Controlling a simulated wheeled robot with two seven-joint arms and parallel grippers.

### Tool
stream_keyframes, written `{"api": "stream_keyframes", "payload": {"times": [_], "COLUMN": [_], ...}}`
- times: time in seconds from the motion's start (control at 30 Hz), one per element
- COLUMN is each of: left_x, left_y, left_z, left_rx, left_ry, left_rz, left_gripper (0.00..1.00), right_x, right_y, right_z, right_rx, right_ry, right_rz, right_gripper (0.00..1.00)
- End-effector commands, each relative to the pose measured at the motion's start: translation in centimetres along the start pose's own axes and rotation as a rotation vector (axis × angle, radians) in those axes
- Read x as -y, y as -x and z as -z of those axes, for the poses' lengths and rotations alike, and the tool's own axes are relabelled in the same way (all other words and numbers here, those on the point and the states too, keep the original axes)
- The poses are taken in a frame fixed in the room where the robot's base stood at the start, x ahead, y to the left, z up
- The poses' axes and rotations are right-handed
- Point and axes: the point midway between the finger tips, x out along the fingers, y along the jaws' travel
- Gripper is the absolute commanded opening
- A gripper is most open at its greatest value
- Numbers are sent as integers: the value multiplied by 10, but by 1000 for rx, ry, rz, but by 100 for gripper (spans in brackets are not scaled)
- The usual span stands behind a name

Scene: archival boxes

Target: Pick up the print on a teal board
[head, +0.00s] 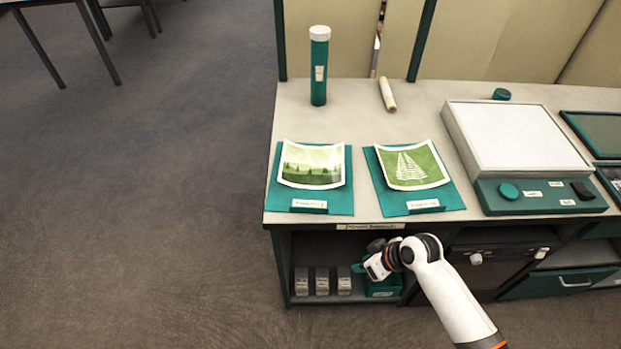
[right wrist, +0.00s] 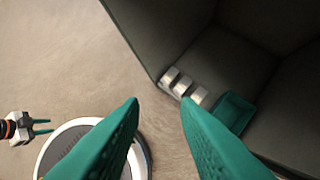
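Two prints lie on teal boards near the front edge of the counter. The left print (head: 312,165) shows a green landscape with trees and lies on its board (head: 345,200). The right print (head: 412,168) shows a pale tree-like shape on green and lies on its board (head: 395,203). Both prints curl up at the edges. My right gripper (right wrist: 160,100) is open and empty; in the head view it is low in front of the counter, below the boards. My left gripper (right wrist: 48,127) shows at the left of the right wrist view, fingers apart and empty.
A teal tube (head: 319,75) and a rolled paper (head: 387,95) stand and lie behind the boards. A white-topped panel (head: 515,138) is to the right. The open shelf below holds small grey boxes (head: 322,280) and a teal box (right wrist: 234,112).

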Motion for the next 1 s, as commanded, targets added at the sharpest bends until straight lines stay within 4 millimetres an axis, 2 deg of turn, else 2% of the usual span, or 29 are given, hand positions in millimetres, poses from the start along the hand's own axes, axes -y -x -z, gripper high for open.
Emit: {"api": "stream_keyframes", "payload": {"times": [0.03, 0.13, 0.37, 0.6, 0.7, 0.83, 1.0], "left_x": [2, 5, 14, 9, 6, 6, 5], "left_y": [-3, -6, -8, -9, -9, -8, -5], "left_z": [0, 0, 0, 1, 1, 1, 0], "left_rx": [0, 1, 1, 1, 1, 1, 1], "left_ry": [0, 0, 0, -1, 0, 2, 2], "left_rz": [3, 6, 17, 11, 8, 6, 6], "left_gripper": [36, 36, 36, 36, 36, 36, 36], "right_x": [-8, -29, -36, -10, -4, -5, -16], "right_y": [16, 47, 97, 141, 156, 158, 133], "right_z": [-18, -43, -102, -155, -169, -176, -178], "right_rx": [18, 37, 91, 161, 188, 203, 204], "right_ry": [62, 181, 473, 654, 697, 716, 716], "right_rz": [-25, -82, -220, -314, -339, -356, -360], "right_gripper": [29, 29, 29, 29, 29, 29, 29]}}
